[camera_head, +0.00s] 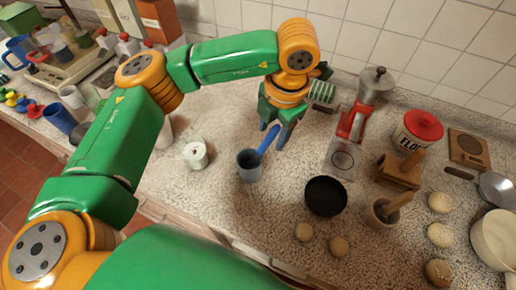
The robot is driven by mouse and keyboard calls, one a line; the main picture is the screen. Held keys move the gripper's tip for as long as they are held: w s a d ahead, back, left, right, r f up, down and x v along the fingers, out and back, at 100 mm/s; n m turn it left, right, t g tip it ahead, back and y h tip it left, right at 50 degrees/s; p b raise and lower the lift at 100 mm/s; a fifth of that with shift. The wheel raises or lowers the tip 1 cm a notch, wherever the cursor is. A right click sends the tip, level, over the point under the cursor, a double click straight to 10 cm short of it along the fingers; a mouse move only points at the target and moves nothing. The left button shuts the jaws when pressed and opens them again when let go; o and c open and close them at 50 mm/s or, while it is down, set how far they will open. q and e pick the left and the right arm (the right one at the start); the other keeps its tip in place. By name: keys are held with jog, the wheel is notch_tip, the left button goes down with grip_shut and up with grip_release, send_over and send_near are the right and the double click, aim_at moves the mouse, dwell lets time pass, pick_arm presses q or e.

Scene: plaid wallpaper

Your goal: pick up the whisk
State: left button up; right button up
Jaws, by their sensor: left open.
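A blue-handled utensil (268,141) leans in a grey cup (249,167) on the speckled counter. Its lower end is hidden in the cup, so I cannot tell for sure that it is the whisk. My left gripper (272,137) points down just above the cup. It is open, with its fingers close to the upper part of the blue handle. I cannot tell whether they touch it. My right gripper is not in view.
A white jar (195,154) stands left of the cup and a black pan (325,196) to the right. A red appliance (353,122), a flour canister (416,131) and a wooden mortar (382,212) stand farther right. Round buns (338,246) lie near the front edge.

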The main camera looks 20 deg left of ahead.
aim_at(270, 141)
pick_arm(q)
jog(key=f, duration=0.1)
jog(key=f+p, duration=0.2)
jog(key=f, duration=0.1)
jog(key=shift+w+a, duration=0.15)
jog(key=shift+a, duration=0.2)
jog(key=shift+w+f, duration=0.2)
jog(key=shift+f, duration=0.2)
grip_shut()
jog(key=shift+r, duration=0.2)
